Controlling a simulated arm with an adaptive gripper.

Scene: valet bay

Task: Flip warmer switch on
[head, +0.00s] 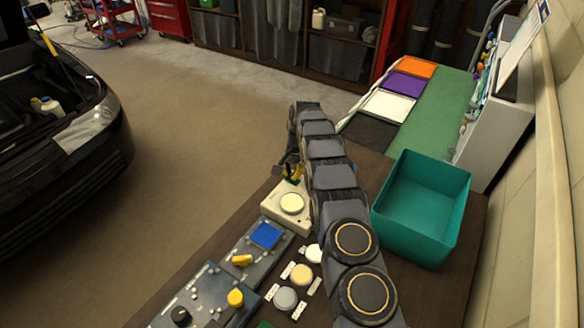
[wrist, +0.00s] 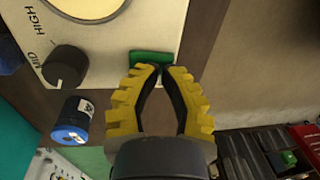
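The warmer is a cream box (head: 273,207) with a round pale plate (head: 291,203), on the dark bench in the head view. In the wrist view its face (wrist: 105,62) carries a black knob (wrist: 66,66) beside the words MID and HIGH. A green rocker switch (wrist: 150,57) sits at the warmer's edge. My gripper (wrist: 162,70) has yellow ribbed fingers drawn together at the tips, with nothing seen between them. The tips are right at the switch and overlap its lower edge; contact is unclear. In the head view my gripper (head: 292,172) is at the warmer's far edge, partly behind my arm.
A teal bin (head: 421,207) stands right of my arm. Control panels with a blue pad (head: 266,235) and yellow knobs lie nearer. A blue-capped cylinder (wrist: 72,122) is close to the warmer in the wrist view. Open floor lies left of the bench.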

